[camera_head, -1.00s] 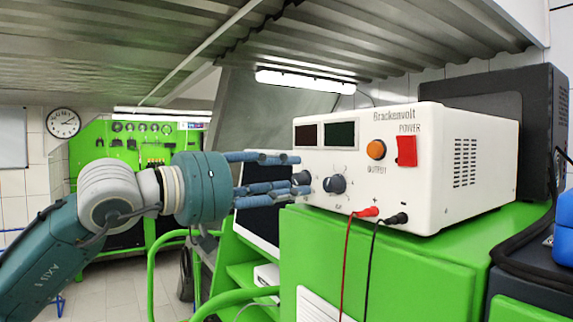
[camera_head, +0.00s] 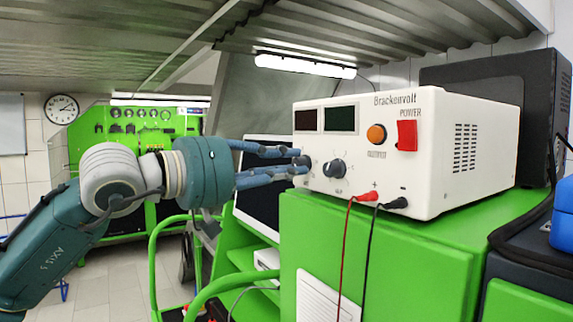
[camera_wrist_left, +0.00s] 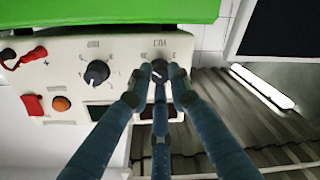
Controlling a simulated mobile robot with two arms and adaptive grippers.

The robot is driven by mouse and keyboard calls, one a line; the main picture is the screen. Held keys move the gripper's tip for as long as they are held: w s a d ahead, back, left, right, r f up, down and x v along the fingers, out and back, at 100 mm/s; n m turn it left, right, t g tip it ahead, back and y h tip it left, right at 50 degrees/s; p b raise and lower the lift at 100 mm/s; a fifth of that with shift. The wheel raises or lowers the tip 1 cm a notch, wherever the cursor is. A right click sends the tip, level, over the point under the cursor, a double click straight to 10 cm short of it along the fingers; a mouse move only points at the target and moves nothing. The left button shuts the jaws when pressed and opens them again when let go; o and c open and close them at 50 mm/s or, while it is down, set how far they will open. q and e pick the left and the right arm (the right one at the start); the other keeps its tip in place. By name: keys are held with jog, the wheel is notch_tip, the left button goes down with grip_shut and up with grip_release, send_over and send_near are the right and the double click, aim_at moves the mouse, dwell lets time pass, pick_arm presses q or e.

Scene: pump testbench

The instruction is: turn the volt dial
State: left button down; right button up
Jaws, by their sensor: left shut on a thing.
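The white power supply (camera_head: 450,150) carries two dark dials on its front. The left dial (camera_head: 304,161) is between the fingertips of my left gripper (camera_head: 298,162), which is shut on it. In the left wrist view the three blue fingers of my gripper (camera_wrist_left: 160,78) close around this dial (camera_wrist_left: 159,66), hiding part of it. The second dial (camera_head: 335,168) is free, just to the right; it also shows in the left wrist view (camera_wrist_left: 97,72). The dial labels are too small to read. My right gripper is not in view.
Beside the dials are an orange output button (camera_head: 376,134), a red power switch (camera_head: 407,136), and red (camera_head: 367,196) and black (camera_head: 397,203) plugs with hanging cables. The supply stands on a green cabinet (camera_head: 380,250). A dark box (camera_head: 538,110) stands behind it.

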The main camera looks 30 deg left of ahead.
pick_arm(q)
jog(key=n, duration=0.3)
jog(key=shift+r, duration=0.2)
jog(key=n+p, duration=0.1)
jog(key=n, duration=0.3)
jog(key=shift+a+n+g, duration=0.1)
jog(key=shift+n+g, duration=0.2)
jog(key=shift+g, duration=0.1)
jog(key=n, duration=0.4)
jog(key=shift+h, duration=0.3)
jog(key=n, duration=0.3)
jog(key=shift+w+a+n, duration=0.1)
jog(key=shift+n, duration=0.2)
jog(key=n, duration=0.4)
jog(key=shift+f+g+h, duration=0.1)
jog(key=shift+g+h, duration=0.2)
jog(key=shift+h, duration=0.1)
jog(key=n, duration=0.3)
jog(key=shift+f+n+b, duration=0.1)
jog(key=shift+n+b, duration=0.2)
jog(key=shift+f+n+h+b, duration=0.1)
jog(key=shift+n+h+b, duration=0.15)
jog(key=shift+n, duration=1.4)
jog(key=shift+f+n+h+b, duration=0.1)
jog(key=shift+n+h+b, duration=0.15)
jog(key=shift+n, duration=1.4)
